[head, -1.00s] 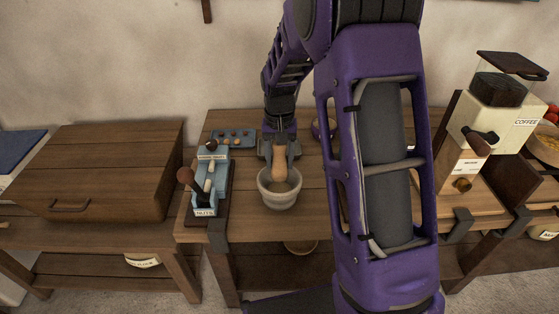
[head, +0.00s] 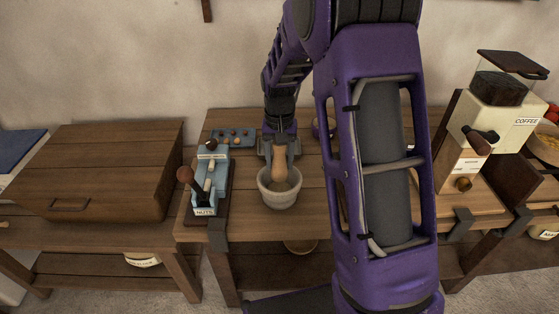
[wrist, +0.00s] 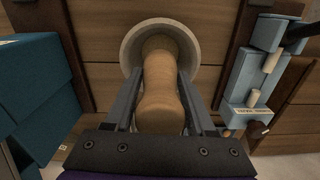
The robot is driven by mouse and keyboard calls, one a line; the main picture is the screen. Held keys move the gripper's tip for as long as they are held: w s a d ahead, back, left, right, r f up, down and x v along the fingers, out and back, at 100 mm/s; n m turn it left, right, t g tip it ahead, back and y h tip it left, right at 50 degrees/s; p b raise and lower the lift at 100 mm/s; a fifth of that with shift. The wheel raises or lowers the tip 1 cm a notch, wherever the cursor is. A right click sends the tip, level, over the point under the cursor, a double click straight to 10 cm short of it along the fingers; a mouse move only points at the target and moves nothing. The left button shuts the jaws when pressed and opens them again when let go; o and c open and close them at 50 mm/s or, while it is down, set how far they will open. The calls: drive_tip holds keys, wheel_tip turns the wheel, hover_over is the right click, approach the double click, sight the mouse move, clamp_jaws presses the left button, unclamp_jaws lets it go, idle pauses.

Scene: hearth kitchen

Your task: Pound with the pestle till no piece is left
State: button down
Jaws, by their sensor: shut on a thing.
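A wooden pestle (head: 279,163) stands nearly upright in a pale grey stone mortar (head: 280,199) on the wooden table. My gripper (head: 279,147) is shut on the upper part of the pestle, above the mortar's rim. In the wrist view the pestle (wrist: 160,82) lies between the two fingers, and its lower end goes into the mortar (wrist: 129,48). The pestle and the rim hide the inside of the mortar, so I cannot tell what pieces are in it.
A blue nut device labelled NUTS (head: 206,188) stands close left of the mortar. A blue tray (head: 232,138) with small round things lies behind it. A coffee grinder (head: 481,125) stands at the right. A wooden box (head: 100,170) is at the left.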

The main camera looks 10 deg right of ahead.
drive_tip(key=shift+r+p, duration=0.3)
drive_tip(key=shift+r, duration=2.65)
